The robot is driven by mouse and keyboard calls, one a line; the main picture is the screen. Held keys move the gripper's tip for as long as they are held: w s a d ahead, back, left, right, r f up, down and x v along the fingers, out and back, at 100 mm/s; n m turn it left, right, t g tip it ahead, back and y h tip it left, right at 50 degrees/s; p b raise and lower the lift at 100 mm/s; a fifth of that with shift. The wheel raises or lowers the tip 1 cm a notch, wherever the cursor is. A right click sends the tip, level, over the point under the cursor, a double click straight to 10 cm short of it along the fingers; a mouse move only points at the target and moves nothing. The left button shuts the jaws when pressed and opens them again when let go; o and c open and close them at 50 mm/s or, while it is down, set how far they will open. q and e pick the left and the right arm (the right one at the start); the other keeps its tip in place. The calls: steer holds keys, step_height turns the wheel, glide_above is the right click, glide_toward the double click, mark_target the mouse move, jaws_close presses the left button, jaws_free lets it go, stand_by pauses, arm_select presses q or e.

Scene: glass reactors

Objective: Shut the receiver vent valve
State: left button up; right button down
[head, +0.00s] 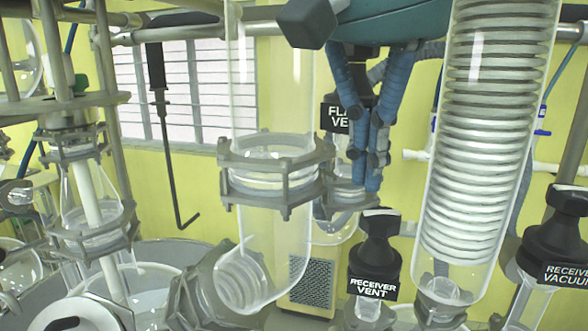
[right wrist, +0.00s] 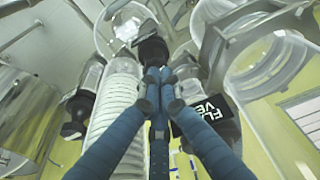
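The receiver vent valve (head: 379,248) is a black knob with a white-lettered label, upright on a glass neck, low and right of centre in the head view. My right gripper (head: 370,172) points down just above it, its blue fingers drawn together at the tips with nothing visible between them. In the right wrist view the fingertips (right wrist: 157,75) meet, and a black knob (right wrist: 152,50), apparently the receiver vent, shows just beyond them. I cannot tell whether they touch it. The valve's open or shut position is not readable. My left gripper is not in view.
The flask vent label (head: 331,117) is partly behind my right fingers. A coiled glass condenser (head: 485,130) stands close on the right, with the receiver vacuum valve (head: 556,240) beyond. A glass tube with a clamp ring (head: 275,170) stands left.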

steer(key=shift+d, duration=0.1)
steer(key=n+y, duration=0.2)
steer(key=n, duration=0.4)
glide_toward(380, 220)
steer(key=d+f, duration=0.1)
steer(key=d, duration=0.1)
step_height(380, 220, down, 7)
steer(key=b, duration=0.2)
steer(key=shift+s+a+h, duration=0.2)
steer(key=shift+a+h, duration=0.1)
steer(key=shift+a, duration=0.05)
steer(key=shift+w+r+p, duration=0.1)
steer(key=shift+r+p, duration=0.05)
steer(key=shift+p, duration=0.15)
stand_by(0.3)
steer(key=shift+r+p, duration=0.1)
steer(key=shift+p, duration=0.25)
steer(key=shift+a+p, duration=0.1)
steer(key=shift+p, duration=0.3)
steer(key=shift+s+a, duration=0.3)
